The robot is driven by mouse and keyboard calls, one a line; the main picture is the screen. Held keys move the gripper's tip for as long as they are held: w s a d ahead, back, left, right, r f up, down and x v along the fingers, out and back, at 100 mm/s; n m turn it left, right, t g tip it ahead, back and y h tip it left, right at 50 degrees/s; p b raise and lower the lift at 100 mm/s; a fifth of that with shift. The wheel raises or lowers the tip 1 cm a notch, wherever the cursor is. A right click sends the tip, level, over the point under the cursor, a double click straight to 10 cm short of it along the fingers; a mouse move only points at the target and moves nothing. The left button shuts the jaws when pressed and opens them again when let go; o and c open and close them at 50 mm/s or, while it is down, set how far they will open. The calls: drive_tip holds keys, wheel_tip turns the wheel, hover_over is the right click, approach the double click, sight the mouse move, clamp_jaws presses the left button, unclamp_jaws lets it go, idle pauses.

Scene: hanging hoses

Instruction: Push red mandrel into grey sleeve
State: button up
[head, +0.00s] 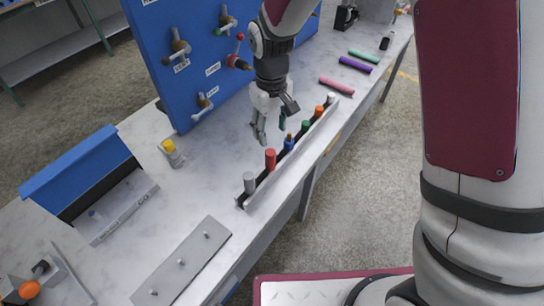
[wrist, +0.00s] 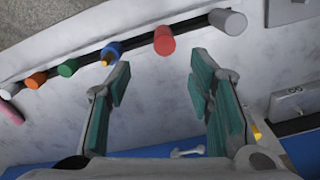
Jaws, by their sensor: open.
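The red mandrel (head: 270,158) stands upright in the rack on the bench, between a grey cylinder and a blue piece. In the wrist view the red mandrel (wrist: 164,41) shows just beyond the gap between my fingertips. The grey cylinder (head: 249,183) is at the near end of the rack and also shows in the wrist view (wrist: 228,21). I cannot tell whether it is the grey sleeve; no other grey sleeve is clear. My gripper (head: 269,134) points down above the bench, on the board side of the rack. Its teal-padded fingers (wrist: 160,80) are apart and empty.
The rack (head: 293,160) also holds blue, green, orange and white pieces. Pink (head: 337,86), purple (head: 355,64) and green (head: 363,55) tubes lie farther back. The blue board (head: 190,85) with fittings stands behind my gripper. A yellow-capped bottle (head: 173,153) stands left.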

sight(270, 152)
wheel_tip(270, 152, down, 5)
drive_tip(key=shift+r, duration=0.2)
drive_tip(key=f+p, duration=0.1)
drive_tip(key=f, duration=0.1)
drive_tip(key=s+f, duration=0.1)
drive_tip(key=f, duration=0.1)
drive_tip(key=shift+a+p, duration=0.2)
drive_tip(key=shift+p, duration=0.15)
drive_tip(key=shift+w+f, duration=0.15)
drive_tip(key=shift+f, duration=0.55)
clamp_jaws()
